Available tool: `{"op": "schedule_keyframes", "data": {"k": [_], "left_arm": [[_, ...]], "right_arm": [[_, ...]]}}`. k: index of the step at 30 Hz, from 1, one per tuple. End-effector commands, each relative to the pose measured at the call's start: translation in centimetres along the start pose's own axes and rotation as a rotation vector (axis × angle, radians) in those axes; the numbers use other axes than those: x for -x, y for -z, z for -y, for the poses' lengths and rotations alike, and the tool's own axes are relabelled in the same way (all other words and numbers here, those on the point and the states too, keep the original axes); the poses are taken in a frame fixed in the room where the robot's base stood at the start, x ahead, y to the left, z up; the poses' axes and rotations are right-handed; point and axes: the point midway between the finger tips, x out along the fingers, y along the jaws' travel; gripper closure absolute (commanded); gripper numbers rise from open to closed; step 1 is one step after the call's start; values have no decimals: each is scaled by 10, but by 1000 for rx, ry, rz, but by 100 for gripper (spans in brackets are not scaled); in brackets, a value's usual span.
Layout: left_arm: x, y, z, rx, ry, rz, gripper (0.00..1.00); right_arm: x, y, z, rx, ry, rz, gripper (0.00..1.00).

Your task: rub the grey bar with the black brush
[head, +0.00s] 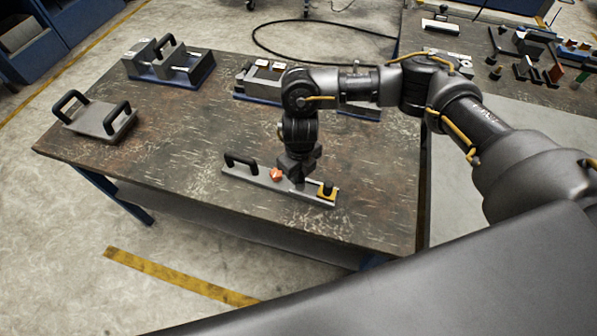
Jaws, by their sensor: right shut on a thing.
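The long grey bar (258,181) lies near the front of the worn table, slanting down to the right. My left gripper is out of view.
An orange piece (276,174) is on the bar beside my gripper. A grey plate with two black handles (100,118) lies at the table's left, a handled fixture (170,62) behind it. Parts (262,80) stand at the back under my arm. The table's front left is clear.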

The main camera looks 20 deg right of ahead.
Motion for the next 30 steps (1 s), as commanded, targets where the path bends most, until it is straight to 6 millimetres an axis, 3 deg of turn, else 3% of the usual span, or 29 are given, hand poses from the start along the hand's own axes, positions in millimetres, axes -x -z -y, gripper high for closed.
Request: {"op": "schedule_keyframes", "data": {"k": [7, 18, 30], "left_arm": [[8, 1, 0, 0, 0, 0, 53], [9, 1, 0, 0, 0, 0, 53], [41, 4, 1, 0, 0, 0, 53]], "right_arm": [[0, 17, 10, -1, 0, -1, 100], [1, 19, 10, 0, 0, 0, 100], [40, 18, 10, 0, 1, 1, 100]]}}
